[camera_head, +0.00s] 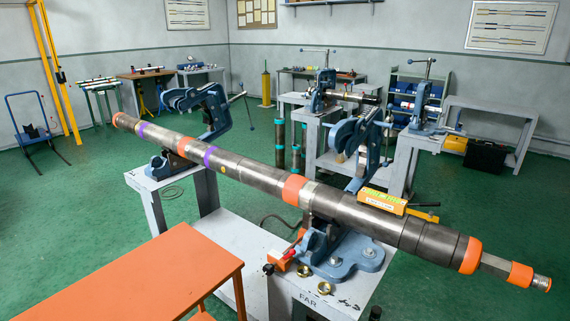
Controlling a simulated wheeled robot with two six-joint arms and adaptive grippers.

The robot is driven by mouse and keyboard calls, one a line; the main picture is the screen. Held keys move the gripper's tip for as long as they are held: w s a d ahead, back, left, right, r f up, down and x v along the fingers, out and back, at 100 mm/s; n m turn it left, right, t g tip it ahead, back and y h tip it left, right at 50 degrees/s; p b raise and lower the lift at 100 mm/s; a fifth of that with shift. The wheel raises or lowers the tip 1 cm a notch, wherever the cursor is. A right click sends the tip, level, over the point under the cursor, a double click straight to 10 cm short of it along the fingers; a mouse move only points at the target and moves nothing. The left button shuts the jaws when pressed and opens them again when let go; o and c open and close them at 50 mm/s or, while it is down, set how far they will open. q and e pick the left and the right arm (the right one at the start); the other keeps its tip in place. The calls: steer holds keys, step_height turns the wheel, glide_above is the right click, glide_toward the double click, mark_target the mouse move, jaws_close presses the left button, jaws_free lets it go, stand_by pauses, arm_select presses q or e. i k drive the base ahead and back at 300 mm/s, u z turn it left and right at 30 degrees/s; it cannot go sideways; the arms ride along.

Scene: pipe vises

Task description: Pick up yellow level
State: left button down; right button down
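A yellow level (383,201), a short block with a pale label on its side, rests on or against the top of the long grey pipe (345,207), right of the middle. I cannot tell exactly how it touches the pipe. The pipe has orange and purple bands and lies across two blue vises, with a near vise (340,252) under its right part and a far vise (212,108) at its left part. Neither of my grippers shows in this view.
An orange table (140,275) stands at the front left. Two small brass rings (325,288) and a red-handled tool (284,260) lie by the near vise. An open blue vise jaw (368,140) rises behind the level. Green floor is open at left and right.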

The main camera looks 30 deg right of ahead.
mark_target(390, 202)
steer(key=z, duration=2.1)
steer(key=k, duration=0.55)
steer(key=z, duration=0.45)
steer(key=i, duration=0.6)
steer(key=u, duration=1.15)
steer(key=i, duration=0.9)
steer(key=u, duration=1.05)
